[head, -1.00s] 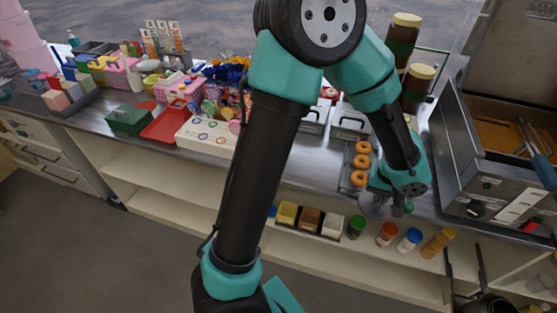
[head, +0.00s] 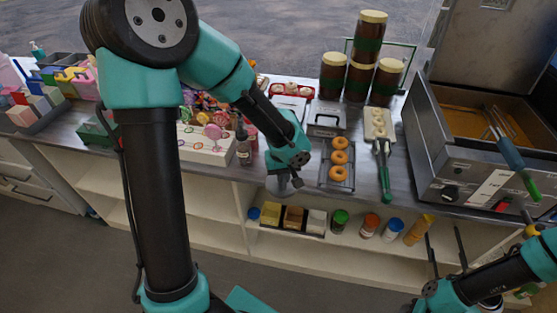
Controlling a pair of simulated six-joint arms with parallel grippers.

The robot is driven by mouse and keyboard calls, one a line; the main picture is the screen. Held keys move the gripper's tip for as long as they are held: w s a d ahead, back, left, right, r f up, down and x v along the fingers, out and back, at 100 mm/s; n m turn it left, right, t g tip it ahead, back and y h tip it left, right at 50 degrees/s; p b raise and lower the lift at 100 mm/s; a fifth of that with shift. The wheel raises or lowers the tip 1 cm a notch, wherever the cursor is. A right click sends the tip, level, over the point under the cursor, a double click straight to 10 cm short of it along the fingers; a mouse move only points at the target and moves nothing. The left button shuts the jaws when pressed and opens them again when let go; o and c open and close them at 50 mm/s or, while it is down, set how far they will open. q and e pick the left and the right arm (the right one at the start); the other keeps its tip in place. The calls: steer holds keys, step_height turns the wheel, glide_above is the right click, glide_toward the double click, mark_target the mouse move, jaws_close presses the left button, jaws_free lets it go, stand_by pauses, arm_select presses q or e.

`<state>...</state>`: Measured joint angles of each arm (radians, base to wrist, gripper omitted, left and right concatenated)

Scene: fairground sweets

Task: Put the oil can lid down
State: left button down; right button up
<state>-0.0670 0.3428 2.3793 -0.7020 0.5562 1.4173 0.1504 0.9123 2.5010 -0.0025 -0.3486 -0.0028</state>
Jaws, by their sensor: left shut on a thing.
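My left gripper (head: 294,183) is shut on a grey round lid (head: 277,187), which looks flat. They are at the counter's front edge, left of the doughnut tray. My wrist hides part of the lid, and I cannot tell whether it touches the counter top. I cannot clearly make out the oil can.
A tray (head: 351,181) with three doughnuts lies right of the lid. A dark bottle (head: 244,152) stands to its left. Green-handled tongs (head: 383,170) and a fryer (head: 440,150) are further right. Several jars (head: 365,35) stand behind. Bare counter (head: 225,172) shows at the front left.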

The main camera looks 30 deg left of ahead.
arm_select(q)
steer(key=w+a, duration=0.2)
steer(key=w, duration=0.2)
steer(key=w+a+f, duration=0.1)
steer(key=w+a, duration=0.2)
steer(key=w, duration=0.2)
steer(key=w+a, duration=0.3)
steer(key=w, duration=0.1)
steer(key=shift+w+a+f, duration=0.15)
steer(key=shift+w+f, duration=0.1)
steer(key=shift+w, duration=0.05)
steer(key=shift+f, duration=1.75)
steer(key=shift+f, duration=0.1)
steer(key=c, duration=1.6)
jaws_free()
steer(key=shift+c, duration=0.2)
steer(key=o, duration=0.4)
steer(key=shift+o, duration=0.2)
